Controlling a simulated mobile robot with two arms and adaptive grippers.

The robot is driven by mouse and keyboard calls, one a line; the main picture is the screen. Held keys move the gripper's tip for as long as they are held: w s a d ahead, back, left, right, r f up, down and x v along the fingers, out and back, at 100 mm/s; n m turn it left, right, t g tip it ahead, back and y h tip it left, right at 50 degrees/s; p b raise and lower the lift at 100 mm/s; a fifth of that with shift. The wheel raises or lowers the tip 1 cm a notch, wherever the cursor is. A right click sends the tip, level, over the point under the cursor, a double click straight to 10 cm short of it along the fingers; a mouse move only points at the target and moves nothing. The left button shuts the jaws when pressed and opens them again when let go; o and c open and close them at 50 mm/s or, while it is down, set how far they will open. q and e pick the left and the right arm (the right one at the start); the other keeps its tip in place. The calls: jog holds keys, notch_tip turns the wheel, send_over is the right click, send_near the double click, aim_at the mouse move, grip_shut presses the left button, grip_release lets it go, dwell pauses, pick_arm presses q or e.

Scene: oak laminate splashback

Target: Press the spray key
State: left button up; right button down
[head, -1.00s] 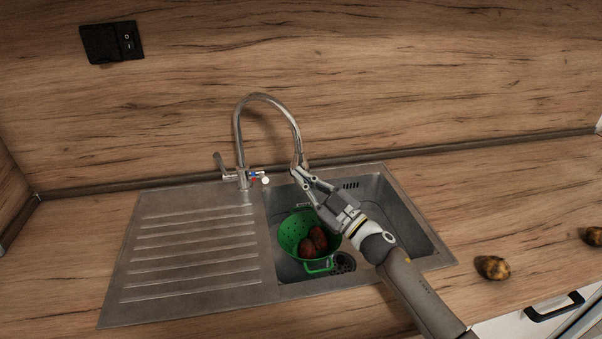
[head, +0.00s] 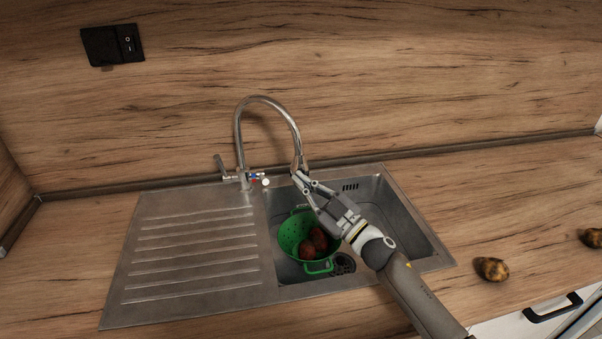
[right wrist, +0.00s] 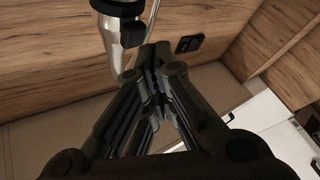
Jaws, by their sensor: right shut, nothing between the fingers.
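The chrome faucet (head: 268,98) arches over the sink, and its spray head (head: 298,163) hangs down at the right end. In the right wrist view the spray head (right wrist: 118,45) shows as shiny metal with a dark collar, and a dark block that looks like the spray key (right wrist: 132,33) sticks out from it. My right gripper (head: 299,179) is shut and empty, its tips at the lower end of the spray head. In the right wrist view its fingertips (right wrist: 156,55) are close beside and below the key; I cannot tell whether they touch. My left gripper is not in view.
A green colander (head: 291,237) with red-brown potatoes (head: 315,240) sits in the sink basin (head: 412,240). The ribbed drainboard (head: 190,255) is bare. Two potatoes lie on the counter at the right, one here (head: 491,269). A black wall switch (head: 112,45) is at upper left.

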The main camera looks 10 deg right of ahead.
jog(key=s+p, duration=0.2)
jog(key=s, duration=0.4)
jog(key=shift+a+p, duration=0.35)
jog(key=shift+a, duration=0.05)
